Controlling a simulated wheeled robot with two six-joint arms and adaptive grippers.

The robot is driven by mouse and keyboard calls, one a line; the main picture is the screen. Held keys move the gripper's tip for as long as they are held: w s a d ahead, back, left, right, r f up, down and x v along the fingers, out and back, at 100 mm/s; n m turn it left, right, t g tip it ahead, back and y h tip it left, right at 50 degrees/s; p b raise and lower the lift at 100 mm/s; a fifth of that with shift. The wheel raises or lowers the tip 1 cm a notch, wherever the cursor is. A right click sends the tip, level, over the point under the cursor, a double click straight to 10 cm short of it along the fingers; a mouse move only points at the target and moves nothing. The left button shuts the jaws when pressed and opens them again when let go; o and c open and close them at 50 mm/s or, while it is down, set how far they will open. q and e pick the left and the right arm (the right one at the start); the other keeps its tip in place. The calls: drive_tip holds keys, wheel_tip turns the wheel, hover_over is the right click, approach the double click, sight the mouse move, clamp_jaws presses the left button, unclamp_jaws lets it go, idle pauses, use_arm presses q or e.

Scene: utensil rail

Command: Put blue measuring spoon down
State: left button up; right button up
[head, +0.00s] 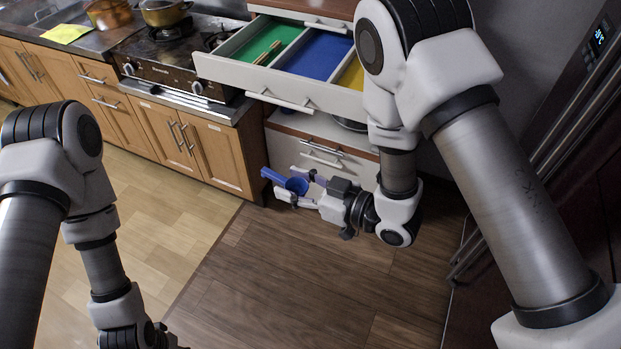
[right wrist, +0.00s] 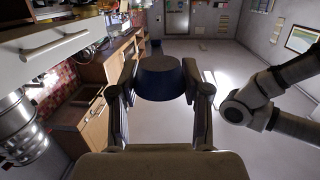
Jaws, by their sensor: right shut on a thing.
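The blue measuring spoon (head: 297,186) is between the fingers of my right gripper (head: 293,190) in the head view. Its blue handle end sticks out to the left of the fingers. My right gripper is shut on it, in mid-air in front of the cabinet and below the open drawer. In the right wrist view the dark blue spoon bowl (right wrist: 160,78) sits between the two fingertips. My left arm comes in at the left of the head view, and its gripper is below the picture's edge.
An open drawer (head: 224,70) has a green compartment (head: 250,52) with wooden sticks, a blue one (head: 318,55) and a yellow one (head: 352,77) partly hidden by my right arm. A stove (head: 168,62) with pots stands left. The floor in front is clear.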

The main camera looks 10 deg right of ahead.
sight(299, 188)
drive_tip(key=w+a+f+n+g+y, duration=0.1)
drive_tip(key=w+a+f+n+g, duration=0.1)
drive_tip(key=f+g, duration=0.1)
drive_tip(key=shift+w+y, duration=0.3)
drive_tip(key=shift+y, duration=0.1)
drive_tip(key=shift+s+d+r+n+g+y, duration=0.15)
drive_tip(key=shift+d+n+g+y, duration=0.15)
drive_tip(key=shift+n+g, duration=0.35)
drive_tip(key=n+g, duration=0.1)
drive_tip(key=d+g, duration=0.1)
drive_tip(key=d+n+g+y, duration=0.1)
drive_tip(key=shift+s+d+n+g, duration=0.1)
drive_tip(key=shift+s+n+g, duration=0.15)
drive_tip(key=shift+n, duration=0.1)
drive_tip(key=shift+s+d+n+g, duration=0.2)
drive_tip(key=shift+n+g, duration=0.3)
drive_tip(key=shift+g, duration=0.2)
